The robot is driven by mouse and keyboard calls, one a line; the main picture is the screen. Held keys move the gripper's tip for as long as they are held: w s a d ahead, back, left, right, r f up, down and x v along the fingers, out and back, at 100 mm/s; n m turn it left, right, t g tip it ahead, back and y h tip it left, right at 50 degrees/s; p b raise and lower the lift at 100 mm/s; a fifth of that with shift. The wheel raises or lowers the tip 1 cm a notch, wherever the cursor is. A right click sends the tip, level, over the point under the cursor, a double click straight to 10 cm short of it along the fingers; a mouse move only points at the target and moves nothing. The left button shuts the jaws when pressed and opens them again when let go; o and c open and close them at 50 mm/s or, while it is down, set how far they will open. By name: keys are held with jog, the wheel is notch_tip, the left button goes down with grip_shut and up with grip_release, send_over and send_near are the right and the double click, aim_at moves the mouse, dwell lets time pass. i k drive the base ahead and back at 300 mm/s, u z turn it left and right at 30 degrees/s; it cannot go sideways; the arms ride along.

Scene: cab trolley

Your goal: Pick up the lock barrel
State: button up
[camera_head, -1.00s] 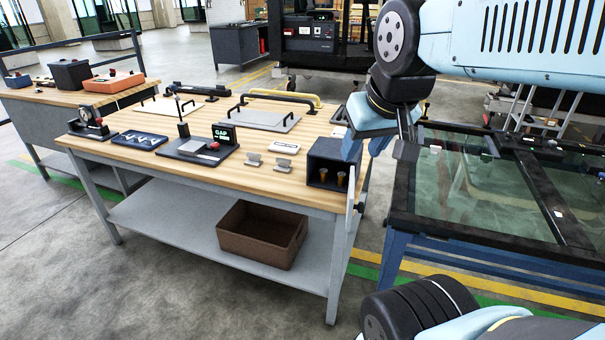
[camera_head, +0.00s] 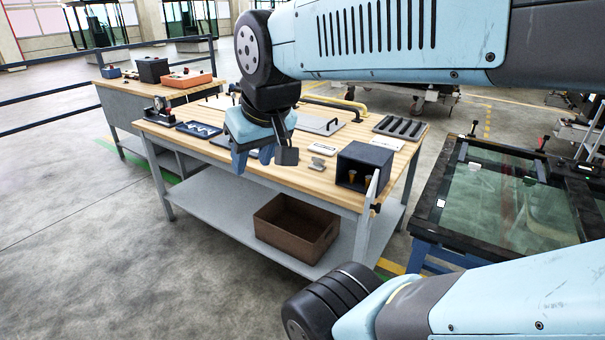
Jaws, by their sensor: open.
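My gripper (camera_head: 252,158) hangs from the arm, pointing down, in front of the middle of the wooden workbench (camera_head: 315,185). It is open, and I see nothing between its fingers. Two small brass-coloured cylinders (camera_head: 352,177) stand in the open front of a dark box (camera_head: 378,156) at the bench's right end, to the right of my gripper. I cannot tell whether one of them is the lock barrel. My gripper hides part of the bench top, including most of the black fixture behind it.
A blue tray (camera_head: 199,129) and a small clamp device (camera_head: 159,110) sit at the bench's left end. Handled plates and a slotted black tray (camera_head: 400,127) lie toward the back. A brown bin (camera_head: 296,228) is on the lower shelf. A glass-topped frame (camera_head: 500,200) stands at right.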

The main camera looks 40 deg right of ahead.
aim_at(352, 174)
jog(key=u, duration=0.6)
jog(key=k, duration=1.35)
jog(key=z, duration=1.65)
jog(key=i, duration=1)
jog(key=z, duration=0.1)
